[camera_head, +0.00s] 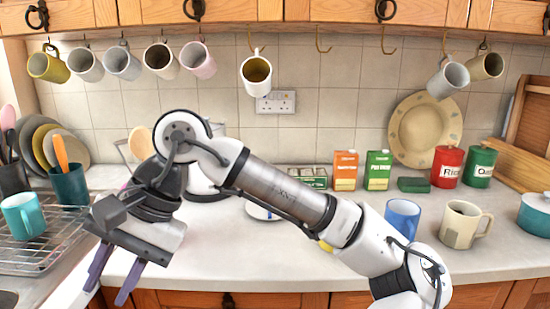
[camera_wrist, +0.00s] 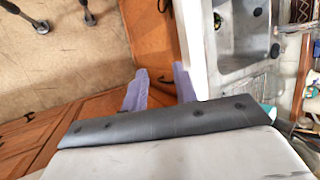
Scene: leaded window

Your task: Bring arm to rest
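My gripper (camera_head: 105,294) hangs at the lower left in the head view, its two purple fingers pointing down in front of the counter edge. The fingers stand apart with nothing between them, so it is open and empty. The wrist view also shows my gripper (camera_wrist: 160,82), with orange-brown cabinet doors behind the fingers. My arm reaches from the lower right, bends at a raised joint left of centre, and drops to the gripper. It hides part of the counter and some things behind it.
A dish rack (camera_head: 45,252) with a teal mug (camera_head: 22,215) stands left of my gripper. A blue mug (camera_head: 402,216) and a cream mug (camera_head: 464,224) stand close to my arm at right. A white mug (camera_head: 256,74) and several others hang above. The front counter (camera_head: 250,268) has clear room.

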